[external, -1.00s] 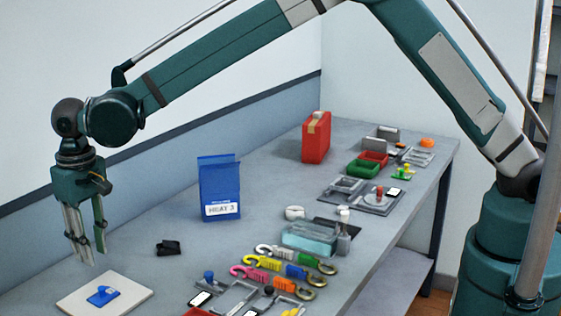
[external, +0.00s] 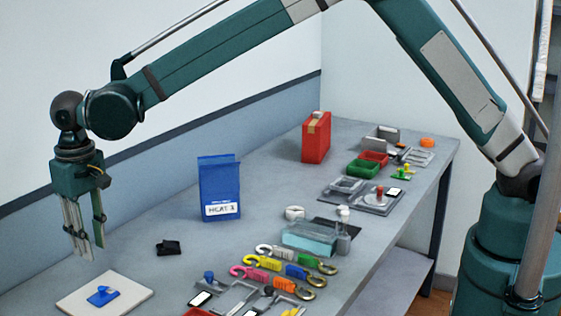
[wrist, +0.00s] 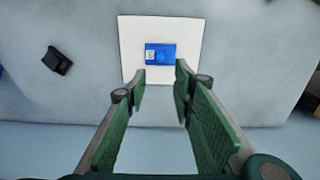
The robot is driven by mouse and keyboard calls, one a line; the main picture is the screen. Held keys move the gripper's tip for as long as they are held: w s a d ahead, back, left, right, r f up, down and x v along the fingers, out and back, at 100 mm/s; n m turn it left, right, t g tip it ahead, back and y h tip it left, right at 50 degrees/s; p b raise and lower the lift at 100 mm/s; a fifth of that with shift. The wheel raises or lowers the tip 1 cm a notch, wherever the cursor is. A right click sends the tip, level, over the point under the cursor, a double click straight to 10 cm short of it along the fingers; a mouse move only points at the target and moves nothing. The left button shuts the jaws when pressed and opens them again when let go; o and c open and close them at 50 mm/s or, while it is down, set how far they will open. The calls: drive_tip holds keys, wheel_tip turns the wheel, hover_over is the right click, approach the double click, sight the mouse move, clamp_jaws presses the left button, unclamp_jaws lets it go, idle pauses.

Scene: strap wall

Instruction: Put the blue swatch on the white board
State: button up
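The blue swatch (external: 103,295) lies flat on the white board (external: 130,306) at the front left of the table. In the wrist view the blue swatch (wrist: 160,55) sits near the middle of the white board (wrist: 190,32), with a small pale label on its left end. My gripper (external: 84,251) hangs above the table, up and behind the board, apart from the swatch. In the wrist view my gripper (wrist: 161,78) shows its two green fingers spread with nothing between them.
A small black object (external: 168,247) lies right of my gripper. A blue bag (external: 219,188) stands behind it, and a red box (external: 316,138) is farther back. Several coloured hooks (external: 270,264) and trays line the table's right side. The table around the board's left is clear.

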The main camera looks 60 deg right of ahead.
drive_tip(key=s+d+r+t, duration=0.1)
drive_tip(key=s+d+r, duration=0.3)
drive_tip(key=d+r, duration=0.5)
drive_tip(key=s+d+r+t+y, duration=0.1)
drive_tip(key=s+d+r, duration=0.4)
drive_tip(key=d, duration=0.8)
drive_tip(key=s+d+r+t, duration=0.1)
drive_tip(key=s+d+r, duration=0.3)
drive_tip(key=d+r, duration=0.55)
drive_tip(key=s+d+t, duration=0.2)
drive_tip(key=s+d, duration=1)
drive_tip(key=d, duration=0.2)
drive_tip(key=s+d+f+t, duration=0.1)
drive_tip(key=s+d+f, duration=0.1)
drive_tip(key=s+d, duration=0.3)
drive_tip(key=s+d+f+t+h, duration=0.1)
drive_tip(key=s+d+f, duration=0.2)
drive_tip(key=s, duration=0.7)
drive_tip(key=shift+s+d+f, duration=0.15)
drive_tip(key=shift+s+d, duration=0.25)
drive_tip(key=shift+d, duration=0.6)
wheel_tip(320, 180, down, 4)
drive_tip(key=b, duration=0.4)
